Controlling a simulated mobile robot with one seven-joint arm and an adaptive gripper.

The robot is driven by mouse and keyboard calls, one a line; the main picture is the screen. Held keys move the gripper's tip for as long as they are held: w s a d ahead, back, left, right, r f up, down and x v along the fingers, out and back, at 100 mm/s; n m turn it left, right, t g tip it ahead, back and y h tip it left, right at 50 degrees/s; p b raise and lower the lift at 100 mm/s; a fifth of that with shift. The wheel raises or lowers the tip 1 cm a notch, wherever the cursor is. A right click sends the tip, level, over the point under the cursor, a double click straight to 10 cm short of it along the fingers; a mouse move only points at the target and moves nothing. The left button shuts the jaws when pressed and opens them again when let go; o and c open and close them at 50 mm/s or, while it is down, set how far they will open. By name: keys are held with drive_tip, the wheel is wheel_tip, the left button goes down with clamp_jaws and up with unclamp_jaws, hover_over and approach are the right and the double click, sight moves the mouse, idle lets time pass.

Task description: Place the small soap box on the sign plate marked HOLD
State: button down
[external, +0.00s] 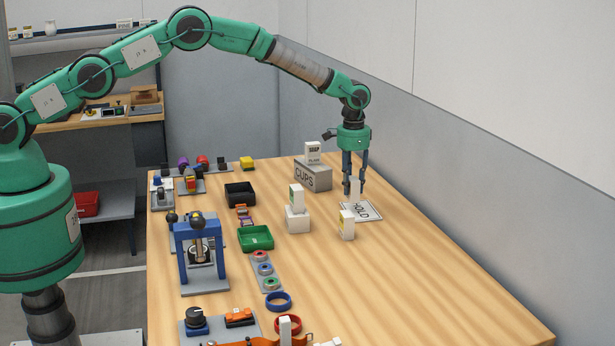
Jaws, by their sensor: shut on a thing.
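My gripper (354,188) points straight down at the right side of the table. It is shut on a small white box (354,194), held upright between the fingers; I cannot read its label. The white sign plate marked HOLD (372,212) lies flat on the table. The held box is over its back left part, and I cannot tell whether the box touches it. Another white box (313,153), with dark lettering that seems to read SOAP, stands on the grey box marked CUPS (313,177).
A white and yellow box (347,224) stands close in front of the plate. A white and green box (296,198) stands on a white block (298,219) to the left. A green tray (255,238) and a blue press (200,255) are further left. The table's right side is clear.

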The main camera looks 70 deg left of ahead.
sight(352, 193)
drive_tip(key=shift+f, duration=1.75)
drive_tip(key=shift+f, duration=0.15)
drive_tip(key=c, duration=1.3)
unclamp_jaws()
drive_tip(key=shift+c, duration=0.2)
drive_tip(key=shift+r, duration=0.2)
wheel_tip(352, 193, up, 12)
drive_tip(key=shift+f, duration=0.1)
